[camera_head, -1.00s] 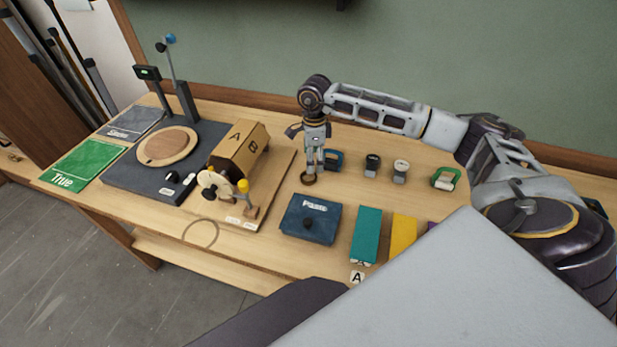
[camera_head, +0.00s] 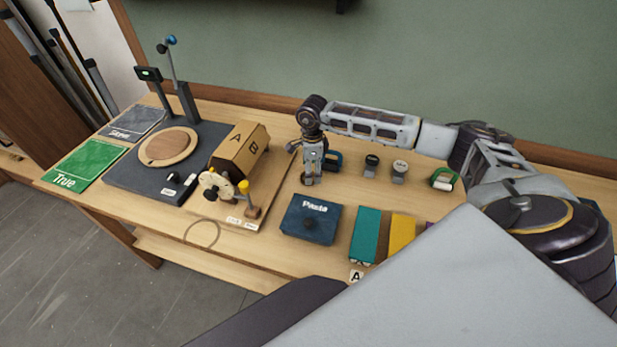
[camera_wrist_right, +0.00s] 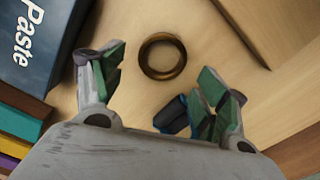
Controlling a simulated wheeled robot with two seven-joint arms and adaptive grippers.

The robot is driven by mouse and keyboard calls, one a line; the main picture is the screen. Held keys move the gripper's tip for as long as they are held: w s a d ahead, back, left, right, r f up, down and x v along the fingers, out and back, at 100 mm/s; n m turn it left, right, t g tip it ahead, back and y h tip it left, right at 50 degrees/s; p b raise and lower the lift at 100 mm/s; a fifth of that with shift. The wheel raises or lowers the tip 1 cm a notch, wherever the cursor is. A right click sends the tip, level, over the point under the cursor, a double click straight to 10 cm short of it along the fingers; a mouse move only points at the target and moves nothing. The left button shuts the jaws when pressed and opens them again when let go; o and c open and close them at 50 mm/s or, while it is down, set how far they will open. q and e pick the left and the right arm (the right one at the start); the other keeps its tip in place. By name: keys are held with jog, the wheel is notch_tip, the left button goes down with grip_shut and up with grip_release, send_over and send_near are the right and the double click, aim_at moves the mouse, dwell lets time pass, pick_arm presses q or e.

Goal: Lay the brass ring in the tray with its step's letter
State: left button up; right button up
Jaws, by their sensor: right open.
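The brass ring (camera_wrist_right: 144,58) lies flat on the wooden table, between and just beyond the fingertips in the right wrist view. In the head view my right gripper (camera_head: 311,180) points down over it and mostly hides it. My right gripper (camera_wrist_right: 163,78) is open and empty. In the head view a teal block-like tray (camera_head: 365,236) has a letter A card (camera_head: 356,275) at its front. A yellow one (camera_head: 402,236) stands beside it and a purple one is mostly hidden behind my own body. Other letters are hidden. My left gripper is out of view.
A dark blue "Paste" box (camera_head: 311,219) stands just in front of my right gripper. A blue object (camera_head: 333,160) lies close beside the gripper. Small cylinders (camera_head: 371,164) and a green item (camera_head: 444,179) lie right.

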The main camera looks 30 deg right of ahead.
jog(key=shift+f, duration=1.25)
jog(key=c, duration=1.2)
jog(key=shift+o, duration=0.2)
notch_tip(320, 180, up, 10)
jog(key=b, duration=0.1)
jog(key=shift+a, duration=0.1)
